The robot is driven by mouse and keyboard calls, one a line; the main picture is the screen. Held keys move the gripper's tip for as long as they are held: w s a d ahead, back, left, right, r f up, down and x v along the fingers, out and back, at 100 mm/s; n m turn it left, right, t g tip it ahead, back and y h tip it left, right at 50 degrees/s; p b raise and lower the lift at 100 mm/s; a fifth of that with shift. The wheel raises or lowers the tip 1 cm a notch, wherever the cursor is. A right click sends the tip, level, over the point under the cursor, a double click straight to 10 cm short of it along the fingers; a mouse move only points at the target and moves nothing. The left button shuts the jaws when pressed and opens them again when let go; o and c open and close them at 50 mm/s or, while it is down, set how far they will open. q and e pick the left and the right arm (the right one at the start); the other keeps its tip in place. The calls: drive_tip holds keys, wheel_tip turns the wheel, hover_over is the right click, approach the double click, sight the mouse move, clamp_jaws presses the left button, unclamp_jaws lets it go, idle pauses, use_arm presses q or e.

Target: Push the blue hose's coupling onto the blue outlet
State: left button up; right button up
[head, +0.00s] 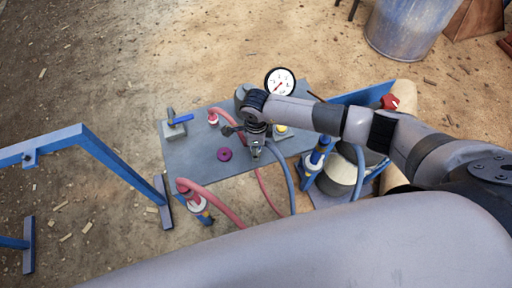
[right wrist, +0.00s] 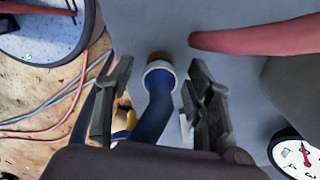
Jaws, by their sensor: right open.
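My right gripper (head: 257,150) is over the grey plate (head: 198,153) in the head view, its arm coming in from the right. In the right wrist view its two fingers (right wrist: 160,72) are apart, with the blue hose (right wrist: 154,118) between them. The hose ends in a coupling with a pale collar (right wrist: 159,66) close to the grey surface. I cannot tell whether it touches an outlet there. In the head view the blue hose (head: 285,178) hangs down from the gripper area. The blue outlet is not clearly visible; the gripper may hide it. My left gripper is not in view.
A red hose (head: 213,197) and another red hose end (head: 213,119) are nearby. A blue-handled valve (head: 177,121), a purple ring (head: 224,154) and a pressure gauge (head: 280,82) are on or by the plate. A blue frame (head: 110,158) stands at left.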

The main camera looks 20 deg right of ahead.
drive_tip(key=shift+f, duration=0.45)
drive_tip(key=shift+c, duration=0.5)
drive_tip(key=c, duration=1)
